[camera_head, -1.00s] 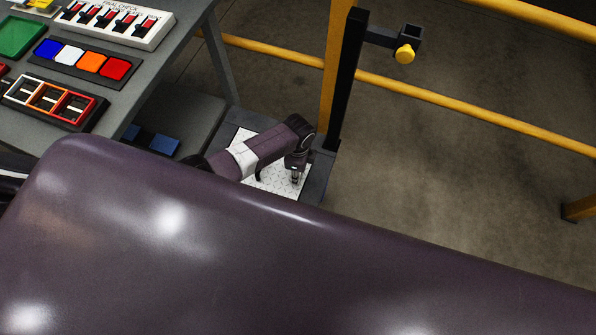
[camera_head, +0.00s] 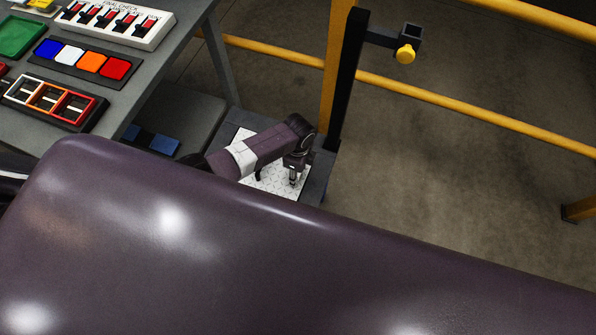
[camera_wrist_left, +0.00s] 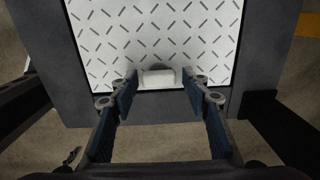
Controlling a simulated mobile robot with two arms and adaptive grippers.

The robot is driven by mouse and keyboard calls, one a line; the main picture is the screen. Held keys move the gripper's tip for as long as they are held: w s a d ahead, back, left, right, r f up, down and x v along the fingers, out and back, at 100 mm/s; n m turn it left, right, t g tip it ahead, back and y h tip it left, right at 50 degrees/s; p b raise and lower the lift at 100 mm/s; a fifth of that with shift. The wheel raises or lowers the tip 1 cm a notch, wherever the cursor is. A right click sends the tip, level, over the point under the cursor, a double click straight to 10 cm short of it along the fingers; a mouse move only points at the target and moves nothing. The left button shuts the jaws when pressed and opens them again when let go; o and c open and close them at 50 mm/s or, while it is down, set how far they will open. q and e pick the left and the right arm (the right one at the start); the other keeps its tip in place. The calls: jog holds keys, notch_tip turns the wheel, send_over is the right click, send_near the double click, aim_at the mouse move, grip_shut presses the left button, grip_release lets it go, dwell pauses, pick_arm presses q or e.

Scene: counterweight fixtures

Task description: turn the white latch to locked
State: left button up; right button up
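A small white latch (camera_wrist_left: 158,78) shows in the left wrist view at the near edge of a white plate with dark dashes (camera_wrist_left: 150,30). A dark round part shows just behind the latch. My left gripper (camera_wrist_left: 159,84) is open, with its blue-padded fingers on either side of the latch and a gap visible on both sides. I cannot tell how far above the latch the fingertips are. In the head view my left gripper (camera_head: 293,180) points down over the white plate (camera_head: 270,178); the latch cannot be made out there. My right gripper is not in view.
The plate lies on a dark grey stand (camera_head: 318,180) beside a black post (camera_head: 347,80) with a yellow knob (camera_head: 405,54). Yellow rails (camera_head: 480,118) run behind. A grey table (camera_head: 140,75) with coloured panels is at upper left. My purple body hides the foreground.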

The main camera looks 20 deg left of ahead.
pick_arm(q)
jog(key=shift+o, duration=0.2)
notch_tip(320, 180, up, 12)
dwell(0.7)
dwell(0.5)
